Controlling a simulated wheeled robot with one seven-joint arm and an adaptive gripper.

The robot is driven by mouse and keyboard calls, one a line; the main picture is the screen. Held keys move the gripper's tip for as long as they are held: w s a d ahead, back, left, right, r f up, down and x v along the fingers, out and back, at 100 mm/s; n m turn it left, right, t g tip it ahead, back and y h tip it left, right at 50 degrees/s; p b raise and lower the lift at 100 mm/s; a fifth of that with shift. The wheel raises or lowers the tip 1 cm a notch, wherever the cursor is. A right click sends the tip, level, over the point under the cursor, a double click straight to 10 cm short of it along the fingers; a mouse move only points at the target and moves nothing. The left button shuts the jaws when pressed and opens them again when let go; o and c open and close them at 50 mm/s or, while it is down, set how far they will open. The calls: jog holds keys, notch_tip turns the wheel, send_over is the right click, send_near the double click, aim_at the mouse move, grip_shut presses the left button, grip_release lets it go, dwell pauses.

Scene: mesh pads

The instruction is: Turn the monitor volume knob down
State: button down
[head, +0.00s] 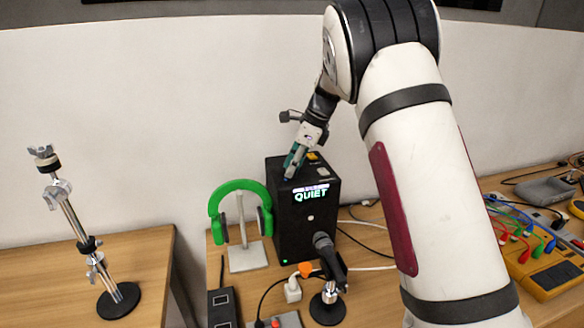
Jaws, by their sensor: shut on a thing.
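The monitor (298,238) is a black box standing upright on the right-hand wooden table, with a lit display (311,194) that reads "QUIET" and a small green light low on its front. My gripper (290,170) reaches down from above to the left part of the box's top, its greenish fingers at the top surface. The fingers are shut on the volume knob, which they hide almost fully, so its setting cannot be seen.
A green headphone set (238,187) hangs on a stand close left of the monitor. A microphone (329,260) on a black base stands in front. A yellow meter (543,265) with coloured leads lies at right. A metal stand (78,225) is on the left table (40,290).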

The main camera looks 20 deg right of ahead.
jog(key=n+b, duration=0.1)
jog(key=n+g+b, duration=0.1)
jog(key=n+b, duration=0.1)
jog(key=n+g+b, duration=0.1)
jog(key=n, duration=0.1)
jog(key=shift+w+d+f+b, duration=0.1)
jog(key=shift+w+f+b, duration=0.05)
jog(key=shift+w+b, duration=0.15)
jog(key=shift+n+g+b, duration=0.8)
jog(key=shift+n+b, duration=0.35)
jog(key=shift+n, duration=1.05)
jog(key=shift+s, duration=0.1)
jog(key=c, duration=1.3)
grip_release()
jog(key=v, duration=1.2)
